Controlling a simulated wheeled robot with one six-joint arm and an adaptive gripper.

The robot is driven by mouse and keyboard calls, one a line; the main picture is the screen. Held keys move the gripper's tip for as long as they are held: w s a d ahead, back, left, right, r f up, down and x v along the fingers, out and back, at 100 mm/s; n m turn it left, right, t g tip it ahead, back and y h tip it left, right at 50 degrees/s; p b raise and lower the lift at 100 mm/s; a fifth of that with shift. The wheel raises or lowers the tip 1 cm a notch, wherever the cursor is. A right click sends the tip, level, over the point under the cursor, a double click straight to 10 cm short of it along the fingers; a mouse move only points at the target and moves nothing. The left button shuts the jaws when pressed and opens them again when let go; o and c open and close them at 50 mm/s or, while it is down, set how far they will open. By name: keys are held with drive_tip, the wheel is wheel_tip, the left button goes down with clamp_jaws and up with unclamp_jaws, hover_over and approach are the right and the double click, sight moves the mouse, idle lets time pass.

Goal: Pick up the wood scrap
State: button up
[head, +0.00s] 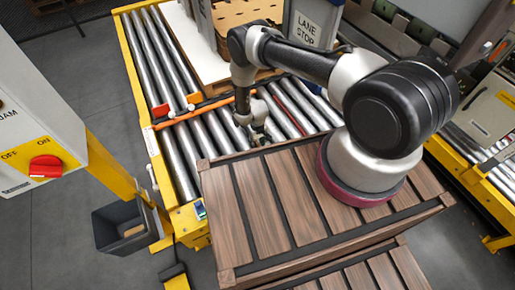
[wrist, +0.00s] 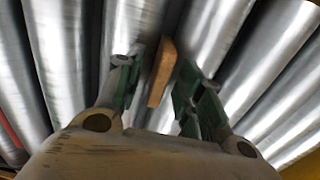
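The wood scrap (wrist: 162,72) is a narrow light-brown block lying on the metal rollers in the wrist view. It shows between the two green-padded fingers of my gripper (wrist: 158,84), closer to the left finger. The fingers stand apart, with a gap on each side of the scrap. In the head view my gripper (head: 258,134) points down over the roller conveyor, just beyond the slatted wooden box. I cannot make out the scrap under it in the head view. How far the fingertips are above the scrap is hard to tell.
The roller conveyor (head: 176,160) has an orange bar (head: 197,108) across it. A slatted wooden box (head: 265,190) stands close in front of my gripper. A pallet (head: 243,14) and a LANE STOP sign (head: 316,24) are behind.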

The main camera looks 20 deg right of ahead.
drive_tip(key=shift+c, duration=0.3)
clamp_jaws()
drive_tip(key=shift+r, duration=0.15)
